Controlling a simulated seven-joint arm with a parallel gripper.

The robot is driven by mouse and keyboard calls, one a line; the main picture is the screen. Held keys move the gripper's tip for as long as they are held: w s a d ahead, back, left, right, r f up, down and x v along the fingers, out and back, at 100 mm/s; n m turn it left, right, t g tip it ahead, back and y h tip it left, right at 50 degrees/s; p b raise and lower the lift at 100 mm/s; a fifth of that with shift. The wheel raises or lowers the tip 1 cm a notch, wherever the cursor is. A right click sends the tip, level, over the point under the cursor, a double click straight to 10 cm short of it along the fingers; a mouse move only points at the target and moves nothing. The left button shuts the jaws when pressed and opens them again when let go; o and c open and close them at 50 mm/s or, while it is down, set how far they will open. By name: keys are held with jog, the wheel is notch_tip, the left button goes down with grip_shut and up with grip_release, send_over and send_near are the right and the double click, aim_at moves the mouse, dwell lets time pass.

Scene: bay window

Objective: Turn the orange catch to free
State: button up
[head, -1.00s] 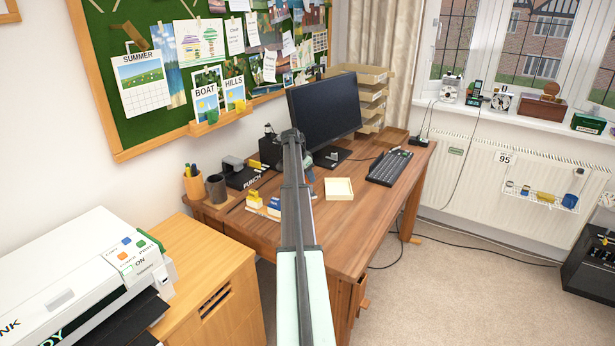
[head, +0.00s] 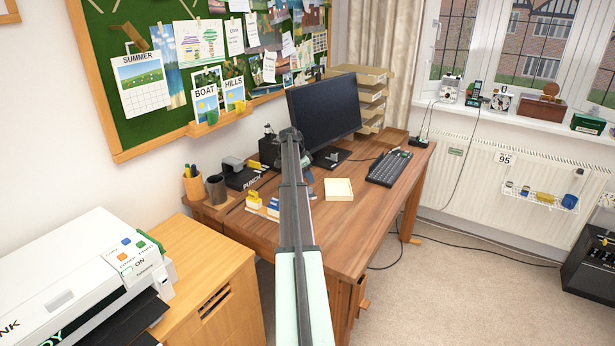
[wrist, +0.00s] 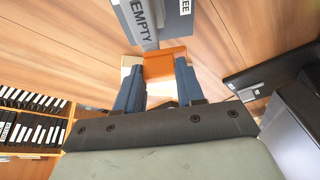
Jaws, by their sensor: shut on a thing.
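The orange catch (wrist: 165,66) is in the wrist view, between the two blue fingers of my gripper (wrist: 158,76). My gripper is shut on it. I cannot tell from this view which way the catch is set. In the head view my own arm covers the catch, and my gripper is mostly hidden behind it over the desk (head: 345,235).
A monitor (head: 323,108), a keyboard (head: 389,167), a cream square tray (head: 339,189) and a black hole punch (head: 242,178) stand around the arm. A pen pot (head: 193,186) is at the left. The front right of the desk is clear.

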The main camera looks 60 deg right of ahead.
jog(key=o, duration=0.8)
jog(key=shift+r, duration=0.1)
jog(key=v, duration=1.3)
jog(key=shift+w+a+r, duration=0.1)
jog(key=shift+a+r, duration=0.1)
jog(key=shift+r, duration=0.05)
